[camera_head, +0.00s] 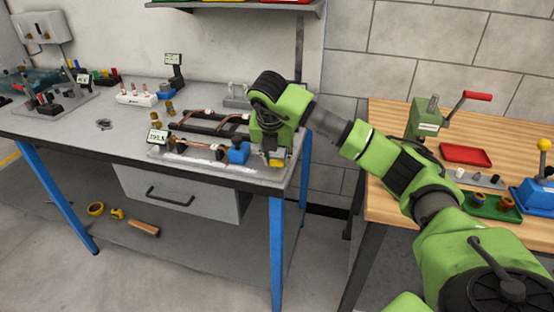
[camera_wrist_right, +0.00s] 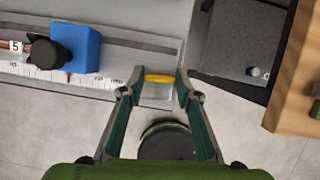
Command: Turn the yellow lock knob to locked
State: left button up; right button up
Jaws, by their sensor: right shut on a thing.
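The yellow lock knob (camera_wrist_right: 160,78) shows in the right wrist view between my right fingertips, beside the end of the measuring rail. In the head view the yellow knob (camera_head: 276,162) is a small patch just below my right gripper, at the front right corner of the grey bench. My right gripper (camera_wrist_right: 158,85) is shut on the knob, one finger at each end of it. In the head view my right gripper (camera_head: 272,148) reaches down over this corner and its wrist covers part of the rail. My left gripper is not in view.
A blue clamp block (camera_head: 238,153) stands on the ruled rail (camera_wrist_right: 95,80) left of the knob. Copper tubes (camera_head: 200,145) lie on the grey bench. A wooden bench (camera_head: 400,195) stands at right, with a red tray (camera_head: 465,155). A gap separates the benches.

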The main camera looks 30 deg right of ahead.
jog(key=shift+m, duration=0.6)
jog(key=o, duration=1.1)
jog(key=shift+r, duration=0.1)
jog(key=v, duration=1.2)
jog(key=shift+w+a, duration=0.15)
jog(key=shift+w, duration=0.2)
